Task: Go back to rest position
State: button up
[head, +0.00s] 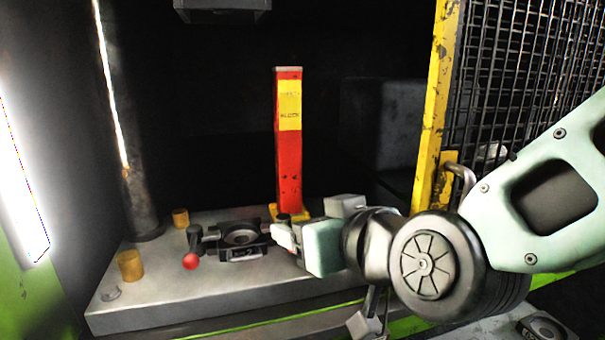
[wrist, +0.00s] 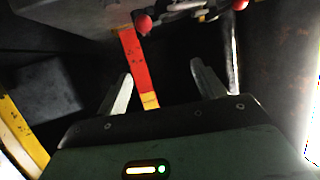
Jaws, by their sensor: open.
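My gripper (head: 286,240) reaches in from the right over the press bed (head: 160,303), pointing left. Its pale fingers end beside the right side of a dark die (head: 240,238) in the head view; I cannot tell if they touch it. In the wrist view my gripper (wrist: 161,69) has its two fingers spread wide, with nothing held between them. A red safety block (head: 289,150) with a yellow label stands upright on the bed behind my gripper. It also shows in the wrist view (wrist: 133,58), beyond the fingers.
A red ball knob (head: 191,261) sits left of the die. Two brass cylinders (head: 130,265) (head: 180,218) stand on the bed's left. A yellow post (head: 434,110) and a mesh guard (head: 515,80) rise at right near my arm. A dark column (head: 135,190) stands at left.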

jog(key=s+d+f+n+g+h+b, duration=0.2)
jog(key=s+d+f+g+h, duration=0.4)
jog(key=s+d+f+g, duration=0.6)
jog(key=s+f+b, duration=0.1)
jog(key=s+f, duration=0.2)
jog(key=s, duration=0.1)
jog(key=shift+s+d+f, duration=0.2)
jog(key=shift+d+f, duration=0.05)
jog(key=shift+d, duration=0.1)
